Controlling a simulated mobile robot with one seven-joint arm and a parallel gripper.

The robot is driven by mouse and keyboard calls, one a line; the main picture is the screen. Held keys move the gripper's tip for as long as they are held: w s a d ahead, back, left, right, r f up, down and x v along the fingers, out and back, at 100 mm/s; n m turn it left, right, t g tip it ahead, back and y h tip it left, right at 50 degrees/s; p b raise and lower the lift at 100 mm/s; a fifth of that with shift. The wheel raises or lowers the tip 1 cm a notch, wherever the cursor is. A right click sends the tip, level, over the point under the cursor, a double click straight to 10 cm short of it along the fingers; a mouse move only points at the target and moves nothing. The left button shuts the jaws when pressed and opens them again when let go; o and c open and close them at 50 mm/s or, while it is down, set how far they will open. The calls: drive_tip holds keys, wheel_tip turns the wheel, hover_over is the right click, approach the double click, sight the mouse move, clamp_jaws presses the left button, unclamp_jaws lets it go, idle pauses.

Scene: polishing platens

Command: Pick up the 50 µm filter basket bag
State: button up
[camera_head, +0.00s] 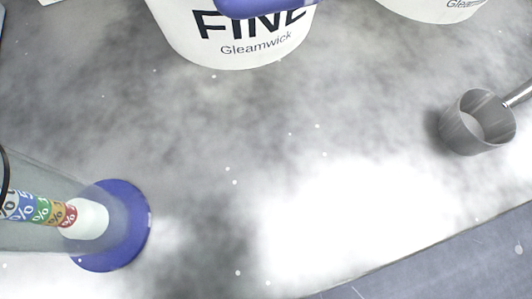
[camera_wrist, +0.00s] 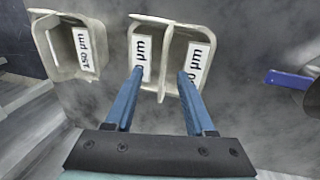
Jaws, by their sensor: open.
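In the wrist view, my gripper (camera_wrist: 160,76) is open, with two blue fingers reaching up toward pale, open-topped filter baskets. Two of these stand side by side, a left one (camera_wrist: 134,27) and a right one (camera_wrist: 206,23), with a thin wall between them. Each has a white label ending in "µm". The fingertips overlap the lower ends of these labels and hide most of the numbers, so I cannot tell which is 50 µm. Nothing is visibly held. A separate basket (camera_wrist: 45,45) at the upper left has a label that seems to read 150 µm.
In the wrist view, a blue piece (camera_wrist: 288,78) lies at the right edge. In the head view, white "FINE" bucket (camera_head: 190,40) stands at the top, a metal cup (camera_head: 470,140) at right, and a clear cylinder on a blue base (camera_head: 132,240) at lower left. The middle surface is clear.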

drive_tip(key=f+b, duration=0.1)
drive_tip(key=f, duration=0.1)
drive_tip(key=f+b, duration=0.2)
drive_tip(key=f, duration=0.1)
drive_tip(key=shift+w+d+f, duration=0.1)
drive_tip(key=shift+w+f, duration=0.2)
drive_tip(key=shift+f, duration=0.05)
drive_tip(key=shift+r, duration=0.1)
clamp_jaws()
idle(1.1)
